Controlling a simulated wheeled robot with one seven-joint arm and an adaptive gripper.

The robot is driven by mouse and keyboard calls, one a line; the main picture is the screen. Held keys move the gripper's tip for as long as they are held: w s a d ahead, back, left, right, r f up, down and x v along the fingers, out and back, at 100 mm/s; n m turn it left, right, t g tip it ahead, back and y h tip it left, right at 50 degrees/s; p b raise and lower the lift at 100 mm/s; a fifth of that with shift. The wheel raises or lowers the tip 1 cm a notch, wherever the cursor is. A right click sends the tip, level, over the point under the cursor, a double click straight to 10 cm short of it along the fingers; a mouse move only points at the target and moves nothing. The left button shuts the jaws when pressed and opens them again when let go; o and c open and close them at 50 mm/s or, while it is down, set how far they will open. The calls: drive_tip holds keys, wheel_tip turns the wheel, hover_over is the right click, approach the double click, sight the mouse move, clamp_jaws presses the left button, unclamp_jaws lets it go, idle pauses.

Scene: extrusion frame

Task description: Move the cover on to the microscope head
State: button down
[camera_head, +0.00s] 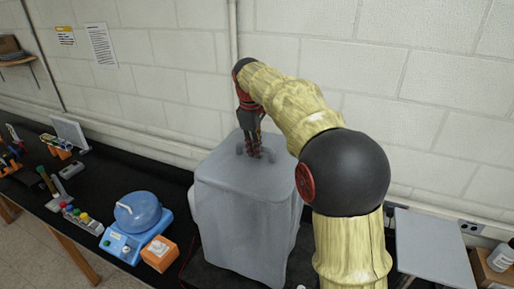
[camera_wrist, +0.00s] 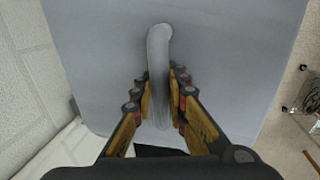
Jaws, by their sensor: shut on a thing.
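The cover (camera_head: 245,215) is a large translucent grey box-shaped hood with a handle on its top. It stands upright over the black bench in the middle of the head view. My gripper (camera_head: 253,152) points down at the top of the cover. In the wrist view its fingers (camera_wrist: 165,90) are shut on the cover's handle (camera_wrist: 160,50), one on each side, and the cover's flat top (camera_wrist: 95,50) fills most of the picture. I see no microscope head; anything under or behind the cover is hidden. I cannot tell whether the cover touches the bench.
A blue device with a round lid (camera_head: 138,212) and an orange box (camera_head: 160,253) stand left of the cover. A rack of coloured caps (camera_head: 82,218) is farther left. A grey panel (camera_head: 432,248) is at right. The block wall (camera_head: 185,70) is close behind.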

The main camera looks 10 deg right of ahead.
drive_tip(key=c, duration=1.7)
unclamp_jaws()
drive_tip(key=r, duration=0.4)
drive_tip(key=s+a+r, duration=0.1)
drive_tip(key=r, duration=0.6)
drive_tip(key=shift+s+a+r, duration=0.15)
drive_tip(key=shift+s+r, duration=0.25)
